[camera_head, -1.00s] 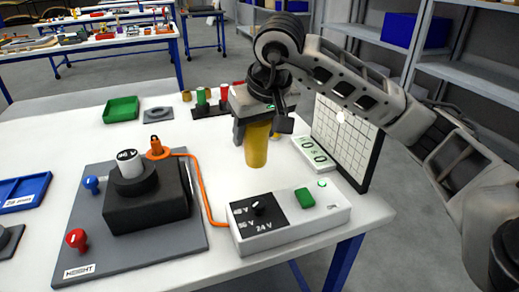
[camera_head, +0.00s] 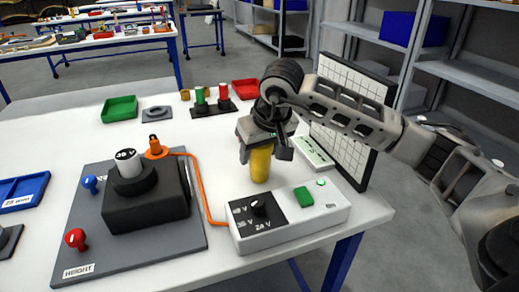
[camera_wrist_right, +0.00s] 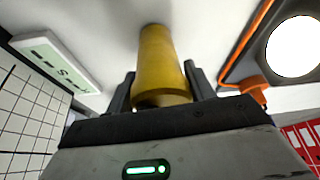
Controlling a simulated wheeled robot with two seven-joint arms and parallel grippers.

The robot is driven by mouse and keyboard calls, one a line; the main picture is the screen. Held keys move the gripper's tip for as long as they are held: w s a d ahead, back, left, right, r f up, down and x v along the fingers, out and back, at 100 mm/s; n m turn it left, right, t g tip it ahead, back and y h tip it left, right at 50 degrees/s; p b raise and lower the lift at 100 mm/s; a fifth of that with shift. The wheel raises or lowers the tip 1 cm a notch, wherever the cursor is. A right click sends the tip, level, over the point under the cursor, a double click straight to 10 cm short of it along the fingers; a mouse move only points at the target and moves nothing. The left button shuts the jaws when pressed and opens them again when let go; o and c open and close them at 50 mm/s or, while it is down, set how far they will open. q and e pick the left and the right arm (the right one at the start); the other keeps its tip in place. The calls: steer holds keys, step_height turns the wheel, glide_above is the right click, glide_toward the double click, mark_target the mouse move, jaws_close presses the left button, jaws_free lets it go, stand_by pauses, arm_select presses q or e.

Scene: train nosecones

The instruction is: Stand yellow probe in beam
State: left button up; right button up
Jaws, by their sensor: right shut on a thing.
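The yellow probe (camera_head: 260,164) is a yellow cylinder held upright, low at the table, behind the grey-and-black control box. My right gripper (camera_head: 262,144) is shut on its upper part; in the right wrist view, its two dark fingers (camera_wrist_right: 160,93) clasp the yellow probe (camera_wrist_right: 160,62) from both sides. The probe's lower end looks at or very near the white table top; I cannot tell whether it touches. No beam can be made out. My left gripper is not in view.
The control box (camera_head: 290,216) with a dial and green button stands just in front. A gridded board (camera_head: 345,118) stands at right. Red and green cylinders stand on a black rack (camera_head: 209,108) behind.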

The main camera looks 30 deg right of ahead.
steer(key=o, duration=1)
steer(key=shift+r+p, duration=0.3)
steer(key=v, duration=1.1)
steer(key=shift+s+r, duration=0.2)
steer(key=shift+r, duration=0.15)
